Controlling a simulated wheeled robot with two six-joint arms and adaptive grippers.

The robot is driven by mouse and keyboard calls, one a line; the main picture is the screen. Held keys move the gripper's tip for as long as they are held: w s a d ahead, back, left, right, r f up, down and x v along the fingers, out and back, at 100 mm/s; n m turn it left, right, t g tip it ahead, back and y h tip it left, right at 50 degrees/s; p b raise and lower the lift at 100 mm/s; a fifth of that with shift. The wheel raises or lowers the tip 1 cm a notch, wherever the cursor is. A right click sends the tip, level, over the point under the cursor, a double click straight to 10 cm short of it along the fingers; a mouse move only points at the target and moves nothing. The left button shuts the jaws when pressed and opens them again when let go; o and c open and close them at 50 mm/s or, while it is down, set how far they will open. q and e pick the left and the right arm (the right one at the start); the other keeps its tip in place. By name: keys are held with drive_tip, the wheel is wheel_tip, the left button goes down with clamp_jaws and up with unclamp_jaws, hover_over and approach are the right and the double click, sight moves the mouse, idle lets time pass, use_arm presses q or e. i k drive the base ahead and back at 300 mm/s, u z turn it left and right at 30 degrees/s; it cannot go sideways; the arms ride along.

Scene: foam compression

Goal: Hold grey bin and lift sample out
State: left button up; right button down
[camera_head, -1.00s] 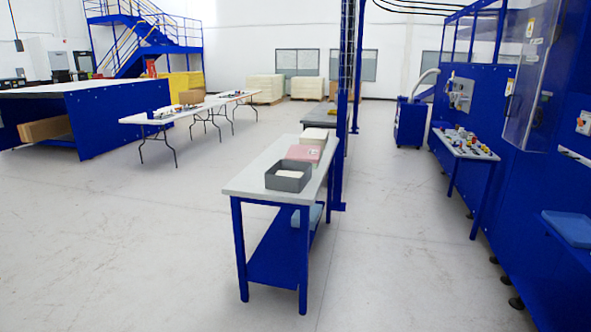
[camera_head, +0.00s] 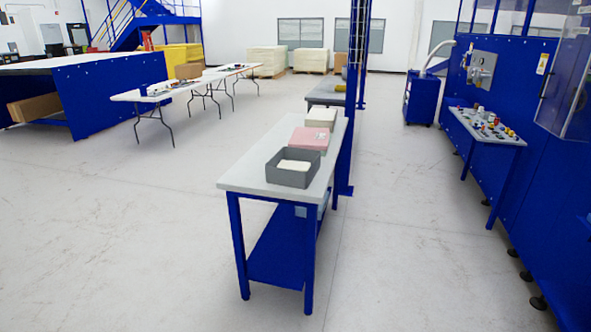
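The grey bin (camera_head: 291,179) stands upright and open on the near half of a narrow light-topped table (camera_head: 240,180) with blue legs, ahead of me. A pale, cream-coloured sample (camera_head: 294,166) lies inside the bin, its top showing above the floor of the bin. Its lower part is hidden by the bin's front wall. Neither of my grippers shows in the head view, and nothing touches the bin.
Behind the bin lie a pink-red block (camera_head: 309,138) and a pale block (camera_head: 321,117). A blue post (camera_head: 357,100) rises beside the table. Blue machinery with a control panel (camera_head: 487,125) stands right. Open floor (camera_head: 130,240) lies around the table's near end.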

sight(296, 165)
drive_tip(key=u, duration=0.65)
drive_tip(key=i, duration=1.95)
drive_tip(key=z, duration=0.65)
